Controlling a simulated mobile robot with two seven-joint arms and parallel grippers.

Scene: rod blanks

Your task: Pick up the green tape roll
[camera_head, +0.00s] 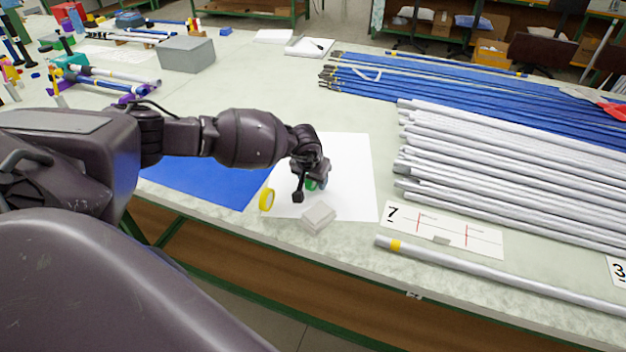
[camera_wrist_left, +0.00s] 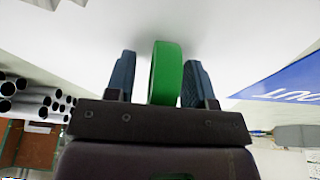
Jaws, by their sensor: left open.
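The green tape roll (camera_wrist_left: 166,73) stands upright on the white sheet in the left wrist view, between the two fingers of my left gripper (camera_wrist_left: 160,78). The fingers are open, with a visible gap on the roll's left side and a narrower one on its right. In the head view only a bit of the green tape roll (camera_head: 311,184) shows, under my left gripper (camera_head: 308,190), which hides the rest. My right gripper is in neither view.
A yellow tape roll (camera_head: 267,199) and a pale block (camera_head: 318,217) stand close to my left gripper near the table's front edge. A blue mat (camera_head: 205,182) lies left of the white sheet (camera_head: 350,180). Grey rods (camera_head: 500,160) lie to the right.

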